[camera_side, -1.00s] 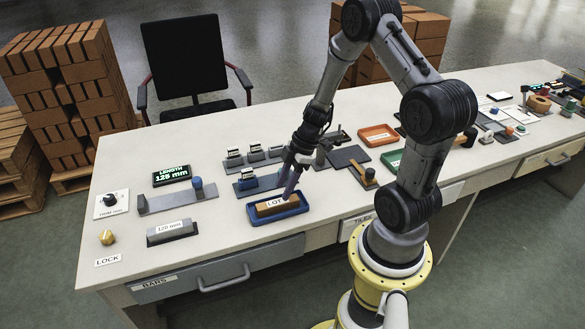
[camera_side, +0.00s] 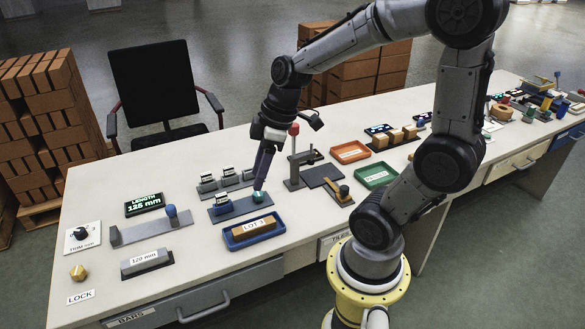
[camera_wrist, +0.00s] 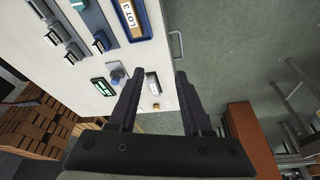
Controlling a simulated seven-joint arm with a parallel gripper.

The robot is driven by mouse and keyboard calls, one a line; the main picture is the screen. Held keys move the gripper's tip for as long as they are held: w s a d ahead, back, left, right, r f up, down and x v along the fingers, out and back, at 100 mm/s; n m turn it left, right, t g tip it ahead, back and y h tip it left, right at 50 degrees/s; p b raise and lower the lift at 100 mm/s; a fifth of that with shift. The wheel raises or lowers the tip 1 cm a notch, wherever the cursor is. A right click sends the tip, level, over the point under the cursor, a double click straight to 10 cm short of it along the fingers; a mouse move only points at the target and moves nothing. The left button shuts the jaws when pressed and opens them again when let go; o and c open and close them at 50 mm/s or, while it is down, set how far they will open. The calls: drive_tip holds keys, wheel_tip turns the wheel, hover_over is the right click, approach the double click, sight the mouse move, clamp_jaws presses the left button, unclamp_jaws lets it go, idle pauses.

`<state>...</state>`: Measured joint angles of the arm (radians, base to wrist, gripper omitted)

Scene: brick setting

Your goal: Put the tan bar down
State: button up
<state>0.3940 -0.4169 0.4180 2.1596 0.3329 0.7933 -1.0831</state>
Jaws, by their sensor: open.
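The tan bar (camera_side: 252,227) lies in the blue tray (camera_side: 231,244) near the front of the table, with a white LOT label on its front side. My gripper (camera_side: 260,187) is behind the tray and apart from the bar, with its fingers pointing down close above a teal knob (camera_side: 258,197) on a grey plate. In the wrist view my gripper (camera_wrist: 156,78) has its two fingers spread with nothing between them. The blue tray (camera_wrist: 146,36) with the bar (camera_wrist: 122,5) shows there at the top, partly cut off.
A grey 120 mm block (camera_side: 146,262) and a LENGTH display (camera_side: 144,204) reading 125 mm stand to the left. A stand with a red-topped lever (camera_side: 294,130) is just right of my gripper. Orange (camera_side: 350,152) and green (camera_side: 375,175) trays lie further right.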

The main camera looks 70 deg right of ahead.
drive_tip(key=s+a+r+m+t+h, duration=0.1)
drive_tip(key=s+a+r+m+t, duration=0.1)
drive_tip(key=s+a+r+m, duration=0.3)
drive_tip(key=s+r, duration=0.1)
drive_tip(key=s, duration=0.3)
drive_tip(key=shift+s+r+h, duration=0.15)
drive_tip(key=shift+r+h, duration=0.1)
drive_tip(key=shift+h, duration=0.05)
idle(0.8)
